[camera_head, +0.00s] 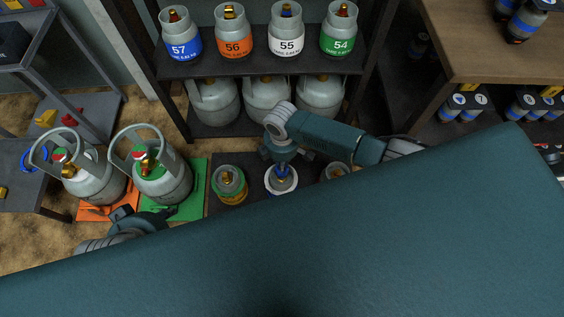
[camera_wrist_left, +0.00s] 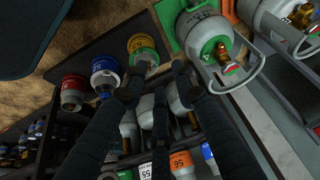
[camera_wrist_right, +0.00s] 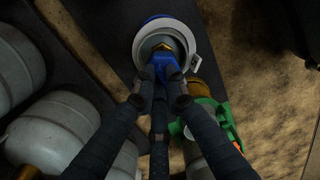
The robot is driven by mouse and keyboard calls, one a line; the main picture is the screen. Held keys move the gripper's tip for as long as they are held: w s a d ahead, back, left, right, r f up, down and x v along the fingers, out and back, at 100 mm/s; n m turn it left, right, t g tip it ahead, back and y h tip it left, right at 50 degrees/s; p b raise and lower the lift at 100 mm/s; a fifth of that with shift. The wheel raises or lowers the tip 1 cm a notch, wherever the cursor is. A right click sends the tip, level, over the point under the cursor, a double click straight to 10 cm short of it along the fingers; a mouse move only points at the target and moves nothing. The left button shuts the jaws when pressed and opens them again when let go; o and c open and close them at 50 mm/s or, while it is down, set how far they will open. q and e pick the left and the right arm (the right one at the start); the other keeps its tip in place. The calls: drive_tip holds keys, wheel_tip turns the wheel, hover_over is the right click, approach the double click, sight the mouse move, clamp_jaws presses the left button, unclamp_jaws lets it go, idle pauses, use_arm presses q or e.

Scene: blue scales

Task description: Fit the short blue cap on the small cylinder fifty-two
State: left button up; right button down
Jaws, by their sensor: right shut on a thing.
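A small grey cylinder with a white collar ring (camera_head: 281,190) stands in the middle of the dark mat; its number cannot be read. My right gripper (camera_head: 283,160) points down over it. In the right wrist view the fingers (camera_wrist_right: 161,82) are shut on the short blue cap (camera_wrist_right: 165,66), inside the white collar (camera_wrist_right: 184,38) beside the brass valve top (camera_wrist_right: 162,47). Whether the cap is seated cannot be told. In the left wrist view this cylinder shows a blue band (camera_wrist_left: 104,65). My left gripper (camera_wrist_left: 158,82) looks open and empty, near the green-mat cylinder in the head view.
Two large handled cylinders stand on an orange mat (camera_head: 108,212) and a green mat (camera_head: 190,206). Behind, a shelf (camera_head: 250,65) holds numbered cylinders. My teal body covers the foreground.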

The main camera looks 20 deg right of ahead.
use_arm(q)
drive_tip(key=shift+s+a+f+g, duration=0.1)
drive_tip(key=shift+s+f+g, duration=0.05)
drive_tip(key=shift+s, duration=0.25)
drive_tip(key=shift+s+a+f+g, duration=0.1)
drive_tip(key=shift+s+f+g, duration=0.05)
drive_tip(key=shift+s, duration=0.25)
drive_tip(key=shift+w+d, duration=0.1)
drive_tip(key=shift+w, duration=0.05)
use_arm(e)
drive_tip(key=shift+f, duration=0.1)
drive_tip(key=shift+f, duration=0.15)
use_arm(q)
drive_tip(key=shift+w+d+r+t, duration=0.2)
drive_tip(key=shift+w+r+t, duration=0.1)
drive_tip(key=shift+w, duration=0.4)
drive_tip(key=shift+w+d+r+t, duration=0.15)
drive_tip(key=shift+w+r+t, duration=0.15)
drive_tip(key=shift+w, duration=0.35)
use_arm(e)
drive_tip(key=shift+f, duration=0.1)
use_arm(q)
drive_tip(key=shift+w, duration=0.1)
drive_tip(key=shift+w+d, duration=0.1)
drive_tip(key=shift+w, duration=0.15)
use_arm(e)
drive_tip(key=shift+f, duration=0.1)
use_arm(q)
drive_tip(key=shift+w+d, duration=0.1)
drive_tip(key=shift+w, duration=0.05)
